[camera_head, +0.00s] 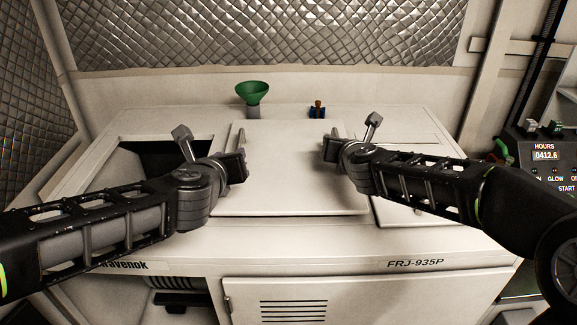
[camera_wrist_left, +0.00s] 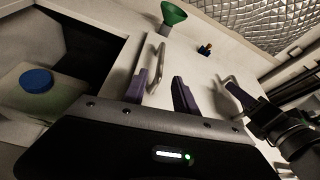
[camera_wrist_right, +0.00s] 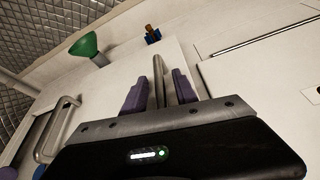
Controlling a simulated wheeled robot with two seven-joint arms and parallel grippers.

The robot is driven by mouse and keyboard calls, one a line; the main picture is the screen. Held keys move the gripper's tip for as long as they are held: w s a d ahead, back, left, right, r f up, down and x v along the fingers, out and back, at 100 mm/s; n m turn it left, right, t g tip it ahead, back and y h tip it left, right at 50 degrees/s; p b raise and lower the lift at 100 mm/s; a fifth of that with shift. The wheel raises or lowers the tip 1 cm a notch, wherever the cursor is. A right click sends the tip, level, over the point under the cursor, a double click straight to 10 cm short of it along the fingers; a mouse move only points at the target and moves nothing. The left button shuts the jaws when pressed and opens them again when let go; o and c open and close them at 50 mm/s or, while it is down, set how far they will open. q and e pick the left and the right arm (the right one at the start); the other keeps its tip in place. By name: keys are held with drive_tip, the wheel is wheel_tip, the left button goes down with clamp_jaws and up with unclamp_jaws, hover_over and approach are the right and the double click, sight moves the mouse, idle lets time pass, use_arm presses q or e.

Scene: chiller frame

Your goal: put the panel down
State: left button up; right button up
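The white panel (camera_head: 290,180) lies flat on the middle of the chiller top, right of a dark open hatch (camera_head: 165,155). It has two bar handles: the left handle (camera_wrist_left: 160,55) and the right handle (camera_wrist_right: 158,78). My left gripper (camera_head: 240,165) is at the left handle with its fingers apart; the bar shows close to one finger in the left wrist view. My right gripper (camera_head: 328,150) has its fingers apart, with the right handle between them in the right wrist view. I cannot tell whether the panel's underside touches the top everywhere.
A green funnel (camera_head: 252,92) and a small blue object with a brown top (camera_head: 317,109) stand behind the panel. A blue cap (camera_wrist_left: 37,81) shows inside the hatch. A control box (camera_head: 545,165) stands at the right. A quilted wall (camera_head: 260,35) closes the back.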

drive_tip(key=v, duration=1.2)
drive_tip(key=shift+f, duration=0.15)
use_arm(q)
drive_tip(key=a, duration=0.6)
idle(0.5)
